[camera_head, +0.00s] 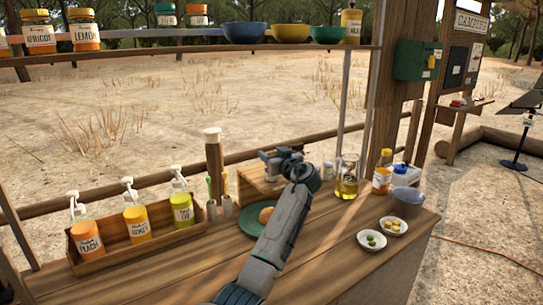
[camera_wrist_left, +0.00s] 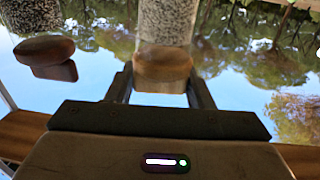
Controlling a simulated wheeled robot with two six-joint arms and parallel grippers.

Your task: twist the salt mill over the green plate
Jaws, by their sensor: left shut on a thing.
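The green plate (camera_head: 246,223) lies on the wooden counter in the head view, with a round orange-brown food item (camera_head: 266,215) on it. My left arm covers its right side. My left gripper (camera_head: 284,160) is beyond the plate, near a wooden box. In the left wrist view its two fingers (camera_wrist_left: 162,85) are shut on the wooden end of a mill (camera_wrist_left: 163,62), which I take as the salt mill. Its clear body with speckled grains shows above. In the head view I cannot make the mill out. My right gripper is not in view.
A second mill with a wooden end (camera_wrist_left: 45,50) is left of the held one in the wrist view. A crate of pump bottles (camera_head: 155,248) stands at left. An oil jug (camera_head: 346,178) and small white bowls (camera_head: 371,241) are at right. The front counter is clear.

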